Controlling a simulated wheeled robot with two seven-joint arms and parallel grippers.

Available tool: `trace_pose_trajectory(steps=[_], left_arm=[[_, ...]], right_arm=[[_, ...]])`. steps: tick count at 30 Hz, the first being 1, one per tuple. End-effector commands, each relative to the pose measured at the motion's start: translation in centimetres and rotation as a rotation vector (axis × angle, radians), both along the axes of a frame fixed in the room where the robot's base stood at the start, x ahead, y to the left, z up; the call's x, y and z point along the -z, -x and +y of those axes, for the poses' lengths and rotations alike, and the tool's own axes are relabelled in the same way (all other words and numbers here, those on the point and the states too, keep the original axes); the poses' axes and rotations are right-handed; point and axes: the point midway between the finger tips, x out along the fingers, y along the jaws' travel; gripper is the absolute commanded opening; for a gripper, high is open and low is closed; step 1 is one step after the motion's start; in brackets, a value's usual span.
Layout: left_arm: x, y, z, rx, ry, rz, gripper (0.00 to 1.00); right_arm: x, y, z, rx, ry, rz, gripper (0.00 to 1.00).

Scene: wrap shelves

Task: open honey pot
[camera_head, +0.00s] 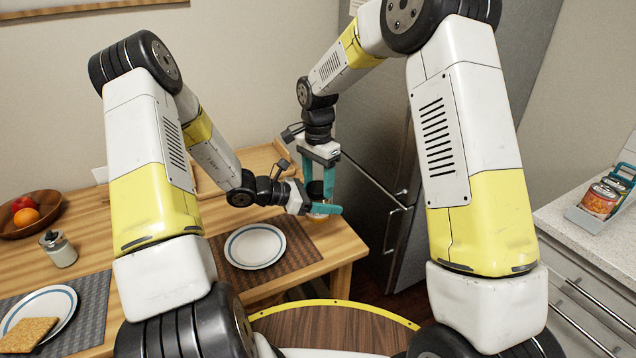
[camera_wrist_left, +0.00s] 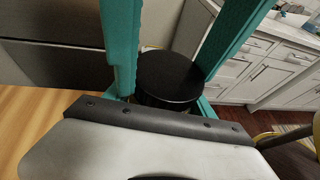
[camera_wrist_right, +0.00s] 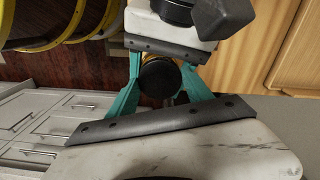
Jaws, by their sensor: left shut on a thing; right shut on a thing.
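The honey pot (camera_head: 317,214) is a small amber jar with a black lid (camera_head: 315,188), upright near the table's right end. My left gripper (camera_head: 323,209) reaches in from the left, low, and is shut around the jar's body. My right gripper (camera_head: 318,182) points down from above and is shut on the lid. The round black lid top shows in the left wrist view (camera_wrist_left: 168,77) and in the right wrist view (camera_wrist_right: 160,78). The fingers hide most of the jar. I cannot tell whether lid and jar are apart.
A white plate (camera_head: 255,246) on a woven mat (camera_head: 303,247) lies just left of the pot. A glass jar (camera_head: 58,248), a fruit bowl (camera_head: 50,219) and a plate with toast (camera_head: 62,303) are farther left. A fridge (camera_head: 375,140) stands right behind the table's end.

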Motion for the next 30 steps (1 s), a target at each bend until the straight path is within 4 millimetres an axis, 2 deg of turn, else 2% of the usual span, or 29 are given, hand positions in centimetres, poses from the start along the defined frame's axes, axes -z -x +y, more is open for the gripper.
trace_pose_trajectory(steps=[5, 6, 9, 17, 25, 29, 30], left_arm=[[0.0, 0.0, 0.0, 0.001, 0.001, -0.001, 0.0], [0.0, 0.0, 0.0, 0.001, 0.001, -0.001, 0.0], [-0.1, 0.0, 0.0, 0.001, 0.001, -0.001, 0.0], [-0.1, 0.0, -0.1, 0.002, 0.002, -0.001, 0.0], [-0.1, 0.0, -0.1, 0.001, 0.002, -0.001, 0.0], [-0.1, 0.0, 0.0, 0.001, 0.002, -0.001, 0.0], [-0.1, 0.0, 0.0, 0.001, 0.002, -0.001, 0.0]], right_arm=[[0.0, 0.0, 0.0, 0.002, 0.0, -0.001, 0.1], [0.0, 0.0, 0.0, 0.002, 0.0, -0.001, 0.61], [0.0, 0.0, 0.0, 0.003, 0.0, -0.001, 0.8], [-0.1, 0.0, 0.0, 0.003, 0.0, -0.001, 0.8], [-3.3, -0.1, 0.1, 0.004, -0.002, -0.003, 0.8], [-4.4, -0.1, 0.1, 0.004, -0.001, -0.002, 0.8], [-4.5, 0.0, 0.1, 0.004, -0.001, -0.002, 0.78]])
